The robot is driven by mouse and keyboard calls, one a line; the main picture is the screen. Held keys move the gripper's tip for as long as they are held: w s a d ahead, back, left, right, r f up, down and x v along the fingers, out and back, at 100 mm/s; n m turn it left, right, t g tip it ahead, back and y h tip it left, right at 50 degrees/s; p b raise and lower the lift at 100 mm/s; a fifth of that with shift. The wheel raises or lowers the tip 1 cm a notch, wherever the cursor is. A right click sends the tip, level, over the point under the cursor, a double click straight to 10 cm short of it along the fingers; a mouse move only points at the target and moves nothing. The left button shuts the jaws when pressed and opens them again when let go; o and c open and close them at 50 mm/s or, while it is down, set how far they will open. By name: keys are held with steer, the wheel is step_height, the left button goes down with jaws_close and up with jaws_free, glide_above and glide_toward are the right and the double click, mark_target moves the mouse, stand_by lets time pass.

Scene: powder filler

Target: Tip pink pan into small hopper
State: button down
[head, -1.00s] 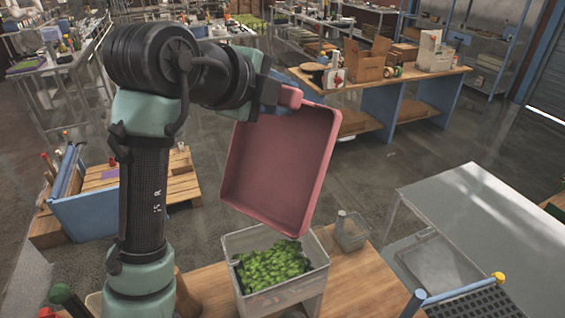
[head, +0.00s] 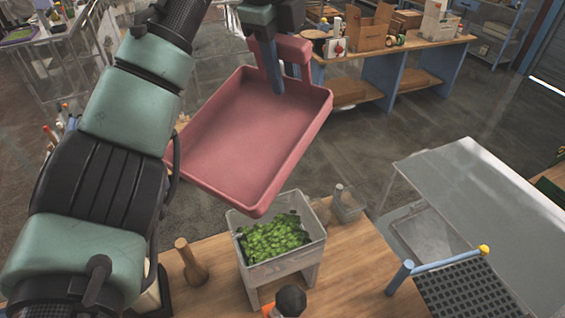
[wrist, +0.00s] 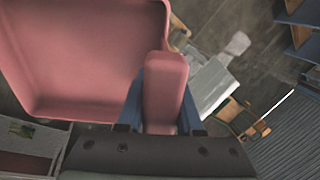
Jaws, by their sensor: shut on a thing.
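The pink pan (head: 245,135) is held up by its handle, tilted with its near corner low. Its inside looks empty in the head view. My gripper (head: 272,65) is shut on the pan's handle; the wrist view shows the blue fingers (wrist: 165,100) on both sides of it. The small hopper (head: 285,268) is a clear box on legs on the wooden table, holding green pieces (head: 272,236). The pan's low corner is just above and behind the hopper's back rim in the picture, apart from the green pieces.
A small clear container (head: 349,205) stands right of the hopper. A wooden peg-like piece (head: 190,262) stands to its left, and a dark round knob (head: 290,299) is in front. A grey table (head: 490,215) and a blue-railed rack (head: 440,268) are at the right.

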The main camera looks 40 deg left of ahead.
steer(key=shift+r+g, duration=0.45)
steer(key=shift+g, duration=0.55)
steer(key=shift+w+d+g, duration=0.1)
steer(key=shift+w+g, duration=0.05)
steer(key=shift+g, duration=0.15)
steer(key=shift+r+g, duration=0.1)
steer(key=shift+g, duration=0.2)
